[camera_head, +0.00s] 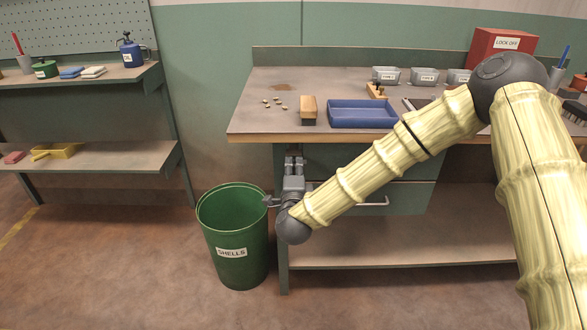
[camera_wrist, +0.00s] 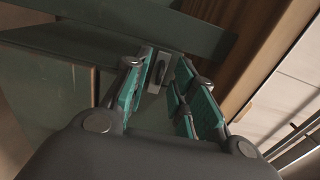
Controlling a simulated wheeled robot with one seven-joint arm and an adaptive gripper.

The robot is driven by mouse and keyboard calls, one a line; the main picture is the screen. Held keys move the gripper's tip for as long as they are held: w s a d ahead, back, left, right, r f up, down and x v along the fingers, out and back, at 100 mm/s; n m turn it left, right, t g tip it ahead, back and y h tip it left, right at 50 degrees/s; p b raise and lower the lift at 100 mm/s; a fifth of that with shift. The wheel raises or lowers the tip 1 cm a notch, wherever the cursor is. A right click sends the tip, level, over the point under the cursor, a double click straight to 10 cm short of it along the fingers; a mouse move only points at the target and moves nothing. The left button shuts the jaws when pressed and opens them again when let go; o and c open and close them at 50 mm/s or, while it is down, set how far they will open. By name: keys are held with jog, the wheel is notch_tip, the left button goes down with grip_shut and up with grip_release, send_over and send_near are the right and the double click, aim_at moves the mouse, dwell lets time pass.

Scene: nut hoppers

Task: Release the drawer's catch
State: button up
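The drawer unit hangs under the bench, with a green upper front (camera_head: 345,160) and a lower front (camera_head: 415,198) that has a pale bar handle (camera_head: 375,204). My arm crosses in front of both. My gripper (camera_head: 293,162) is at the left end of the upper front, fingers pointing at it. In the wrist view my gripper (camera_wrist: 163,78) is open, its teal-padded fingers apart. A small grey metal plate with a dark raised piece, apparently the catch (camera_wrist: 159,72), lies between and beyond the fingertips. I cannot tell whether either finger touches it.
A green bin labelled SHELLS (camera_head: 232,235) stands close to the left of my wrist. The bench top (camera_head: 260,118) above bears a blue tray (camera_head: 362,114), a wooden block (camera_head: 308,110), several nuts and small hoppers (camera_head: 424,77). A lower shelf (camera_head: 400,245) is clear.

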jog(key=shift+w, duration=0.5)
grip_shut()
